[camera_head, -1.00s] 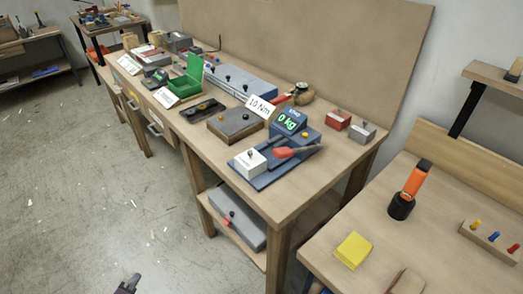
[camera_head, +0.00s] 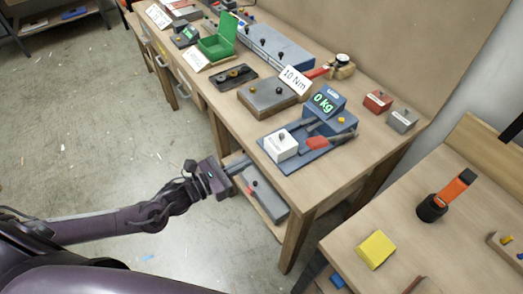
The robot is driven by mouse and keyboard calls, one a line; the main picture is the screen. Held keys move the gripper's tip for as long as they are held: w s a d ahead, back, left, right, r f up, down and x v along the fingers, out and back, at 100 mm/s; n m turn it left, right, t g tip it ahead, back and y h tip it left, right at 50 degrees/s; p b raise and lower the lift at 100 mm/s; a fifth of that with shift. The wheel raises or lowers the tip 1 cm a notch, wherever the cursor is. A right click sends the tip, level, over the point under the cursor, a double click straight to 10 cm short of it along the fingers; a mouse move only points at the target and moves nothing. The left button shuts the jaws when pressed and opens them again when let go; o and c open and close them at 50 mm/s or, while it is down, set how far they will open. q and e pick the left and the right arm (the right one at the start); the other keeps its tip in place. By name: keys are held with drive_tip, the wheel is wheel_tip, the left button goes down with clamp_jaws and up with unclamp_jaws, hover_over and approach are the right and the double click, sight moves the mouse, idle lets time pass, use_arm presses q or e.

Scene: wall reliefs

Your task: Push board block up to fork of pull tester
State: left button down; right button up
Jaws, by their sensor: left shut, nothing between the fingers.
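The pull tester (camera_head: 324,103) stands near the right end of the long workbench, with a blue base and a display reading 0 kg. A white board block (camera_head: 281,146) with a dark knob sits at the front left of its base. Dark grey bars, possibly the fork (camera_head: 304,124), lie between block and display box; their exact shape is too small to tell. A lever with a red grip (camera_head: 315,144) lies at the right. My left gripper (camera_head: 238,165) is shut and empty, in front of the bench's front edge, left of the block and apart from it. My right gripper is not in view.
A brown-grey plate (camera_head: 268,96) with knobs and a 10 Nm sign (camera_head: 296,79) stand left of the tester. Red (camera_head: 378,101) and grey (camera_head: 402,121) blocks stand right. A lower shelf (camera_head: 262,199) holds a grey box. The bench corner (camera_head: 310,187) is clear.

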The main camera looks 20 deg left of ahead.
sight(270, 150)
use_arm(q)
drive_tip(key=p+x, duration=0.1)
drive_tip(key=x, duration=0.3)
drive_tip(key=shift+w+d+r, duration=0.15)
drive_tip(key=shift+w+d, duration=0.5)
drive_tip(key=shift+w, duration=0.15)
drive_tip(key=shift+f, duration=0.2)
drive_tip(key=shift+w+d, duration=0.25)
drive_tip(key=shift+w, duration=0.05)
drive_tip(key=shift+b+x, duration=0.95)
drive_tip(key=shift+x, duration=0.3)
drive_tip(key=shift+w+d, duration=0.15)
drive_tip(key=shift+w, duration=0.1)
drive_tip(key=shift+s, duration=0.1)
